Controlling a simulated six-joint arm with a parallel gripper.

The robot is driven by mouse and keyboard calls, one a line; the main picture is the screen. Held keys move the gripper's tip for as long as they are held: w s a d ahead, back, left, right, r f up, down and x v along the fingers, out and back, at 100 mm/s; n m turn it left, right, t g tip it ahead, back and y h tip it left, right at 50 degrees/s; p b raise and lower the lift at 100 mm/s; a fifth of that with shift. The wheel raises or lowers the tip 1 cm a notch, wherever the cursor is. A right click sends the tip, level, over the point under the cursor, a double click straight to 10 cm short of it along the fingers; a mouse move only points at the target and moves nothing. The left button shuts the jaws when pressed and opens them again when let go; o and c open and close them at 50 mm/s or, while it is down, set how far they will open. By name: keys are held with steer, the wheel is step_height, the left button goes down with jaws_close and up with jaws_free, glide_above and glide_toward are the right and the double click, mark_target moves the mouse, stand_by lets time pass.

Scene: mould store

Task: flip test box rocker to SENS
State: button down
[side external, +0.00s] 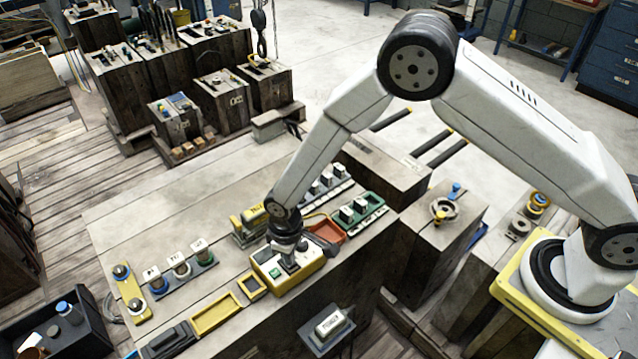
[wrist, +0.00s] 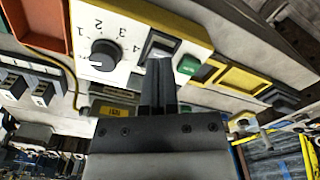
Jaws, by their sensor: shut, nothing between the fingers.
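The yellow test box (side external: 311,279) with a white top panel stands near the front edge of the bench, under my gripper (side external: 289,262). In the wrist view the panel (wrist: 128,16) carries a black dial (wrist: 103,55) numbered 1 to 4, a light-and-dark rocker (wrist: 161,44) and a green square (wrist: 188,65). My gripper (wrist: 159,62) is shut and empty, its fingertips over or against the rocker's near part. I cannot tell whether they touch. The fingers hide part of the rocker. Its tilt and any SENS lettering cannot be made out.
Yellow frames (side external: 216,316) lie left of the box. A red tray (side external: 327,231) and a green-based switch row (side external: 362,214) are close behind it. A box with a white rocker (side external: 329,323) sits below the bench's front edge. Bare bench lies at the back left.

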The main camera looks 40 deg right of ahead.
steer(key=shift+f, duration=0.45)
stand_by(0.5)
steer(key=shift+r, duration=3.5)
steer(key=s+d+r+m+t, duration=0.1)
steer(key=s+d+r+m, duration=0.25)
steer(key=d+r, duration=0.7)
steer(key=s+d+r+m+t, duration=0.1)
steer(key=s+d+r+m, duration=0.1)
steer(key=s+d, duration=0.7)
steer(key=shift+s+d+r+t, duration=0.35)
steer(key=shift+d+r, duration=0.2)
steer(key=shift+d, duration=0.25)
steer(key=shift+m, duration=0.25)
